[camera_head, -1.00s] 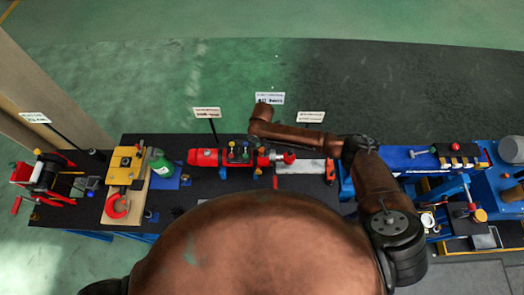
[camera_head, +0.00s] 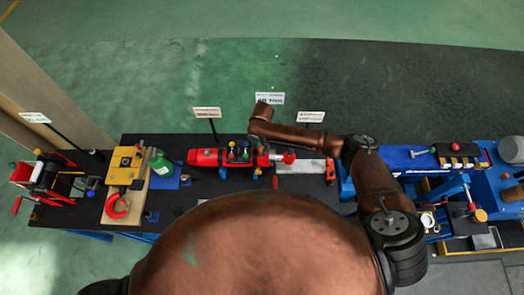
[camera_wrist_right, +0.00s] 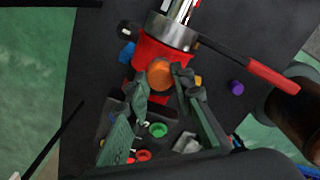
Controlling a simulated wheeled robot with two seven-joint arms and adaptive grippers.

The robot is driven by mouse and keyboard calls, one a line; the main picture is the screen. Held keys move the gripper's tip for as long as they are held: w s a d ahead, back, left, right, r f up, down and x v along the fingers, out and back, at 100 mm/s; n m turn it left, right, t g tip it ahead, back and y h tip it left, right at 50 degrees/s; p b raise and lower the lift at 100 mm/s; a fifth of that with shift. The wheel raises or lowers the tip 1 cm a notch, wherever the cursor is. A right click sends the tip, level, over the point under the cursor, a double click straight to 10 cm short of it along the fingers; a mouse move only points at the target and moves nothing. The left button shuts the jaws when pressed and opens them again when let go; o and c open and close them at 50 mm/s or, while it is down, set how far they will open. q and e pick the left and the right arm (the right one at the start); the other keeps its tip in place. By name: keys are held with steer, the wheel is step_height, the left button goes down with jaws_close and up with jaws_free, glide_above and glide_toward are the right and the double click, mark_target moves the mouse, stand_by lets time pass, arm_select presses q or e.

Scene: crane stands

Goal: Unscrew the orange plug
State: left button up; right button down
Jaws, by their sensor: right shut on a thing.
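The orange plug (camera_wrist_right: 160,74) sits on the red cylinder body (camera_wrist_right: 143,50), just below its steel collar, in the right wrist view. My right gripper (camera_wrist_right: 162,82) has its two green-grey fingertips on either side of the plug, shut on it. The plug cannot be made out there. My left gripper is not in view.
A lever with a red grip (camera_wrist_right: 272,79) juts out right of the collar. A green ring (camera_wrist_right: 158,130) shows between my fingers. Blue machinery (camera_head: 415,160) stands at right.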

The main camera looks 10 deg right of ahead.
steer(key=shift+r, duration=0.1)
steer(key=n, duration=0.5)
steer(key=shift+r, duration=2)
